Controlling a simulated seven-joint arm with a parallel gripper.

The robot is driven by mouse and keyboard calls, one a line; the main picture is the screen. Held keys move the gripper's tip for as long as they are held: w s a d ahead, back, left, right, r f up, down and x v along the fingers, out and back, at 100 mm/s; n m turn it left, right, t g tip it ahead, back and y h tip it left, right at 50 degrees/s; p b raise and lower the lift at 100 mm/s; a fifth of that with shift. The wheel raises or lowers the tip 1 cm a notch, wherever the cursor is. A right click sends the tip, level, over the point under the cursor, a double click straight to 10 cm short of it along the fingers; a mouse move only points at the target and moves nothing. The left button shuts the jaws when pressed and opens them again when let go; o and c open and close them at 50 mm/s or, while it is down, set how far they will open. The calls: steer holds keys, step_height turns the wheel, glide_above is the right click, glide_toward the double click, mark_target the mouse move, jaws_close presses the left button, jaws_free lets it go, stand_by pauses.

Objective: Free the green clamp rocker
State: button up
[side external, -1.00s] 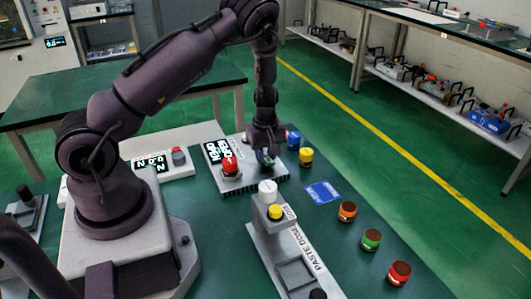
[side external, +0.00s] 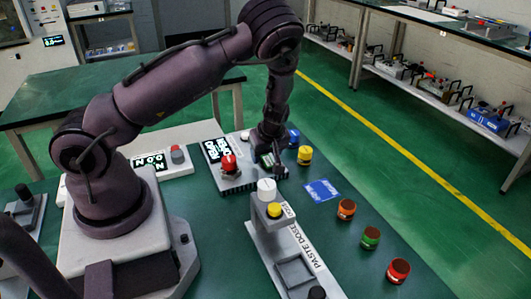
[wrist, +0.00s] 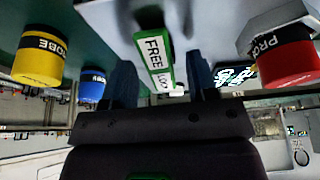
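The green clamp rocker (wrist: 154,62) shows in the wrist view with a white face lettered FREE and LOCK. In the side view the rocker (side external: 267,160) sits on the grey finned unit (side external: 240,183), partly hidden by my gripper. My gripper (wrist: 164,82) is open. Its two dark blue fingers stand apart, one on each side of the rocker's line, with gaps showing in the wrist view. My gripper (side external: 268,150) is tilted, low over the unit. Whether a fingertip touches the rocker I cannot tell.
A red knob (side external: 229,163) stands left of the rocker. Yellow (side external: 305,155) and blue (side external: 294,138) knobs stand to its right. The paste-dose fixture (side external: 282,254), with a white cap (side external: 266,189), is in front. Orange (side external: 346,208), green (side external: 370,237) and red (side external: 398,270) pots stand at right.

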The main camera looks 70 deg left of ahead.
steer(key=v, duration=1.3)
steer(key=s+d+r+m+g+h, duration=0.1)
steer(key=s+d+r+m+h, duration=0.25)
steer(key=s+d+m, duration=0.6)
steer(key=s+d+r+m+t, duration=0.2)
steer(key=s+r+m+t, duration=0.1)
steer(key=r, duration=0.5)
steer(key=s+d+r+m+t, duration=0.2)
steer(key=s+r+m+t, duration=0.1)
steer(key=r, duration=0.5)
steer(key=shift+s+d+m+t+h, duration=0.35)
steer(key=shift+s+m, duration=0.1)
steer(key=shift+m, duration=0.8)
